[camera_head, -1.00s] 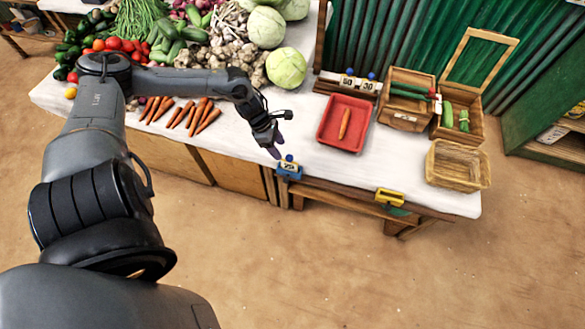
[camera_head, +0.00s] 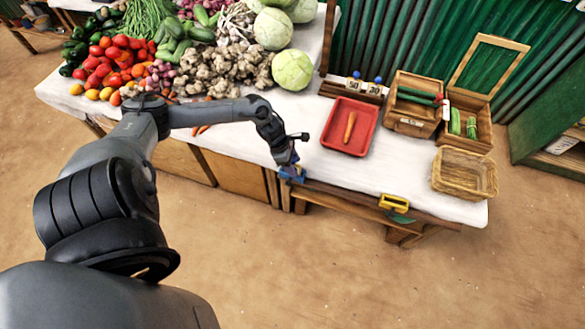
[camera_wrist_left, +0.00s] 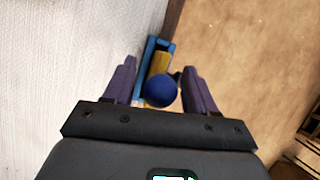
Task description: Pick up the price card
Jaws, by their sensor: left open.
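The price card at the table's front edge has a round blue knob (camera_wrist_left: 160,92) on top. A yellowish body shows beneath the knob in the left wrist view, within a blue holder (camera_wrist_left: 149,50). In the head view the blue holder (camera_head: 291,174) sits at the table's front edge, and my gripper largely hides the card. My left gripper (camera_head: 292,161) is right above it. In the left wrist view its open purple fingers (camera_wrist_left: 159,68) stand on either side of the knob, with gaps. My right gripper is out of view.
A red tray (camera_head: 371,138) with a carrot lies right of the gripper. A rack with cards 50 and 30 (camera_head: 353,86) stands behind it. A yellow holder (camera_head: 394,202) is at the front edge farther right, a wicker basket (camera_head: 464,187) beyond. Vegetables are piled at left.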

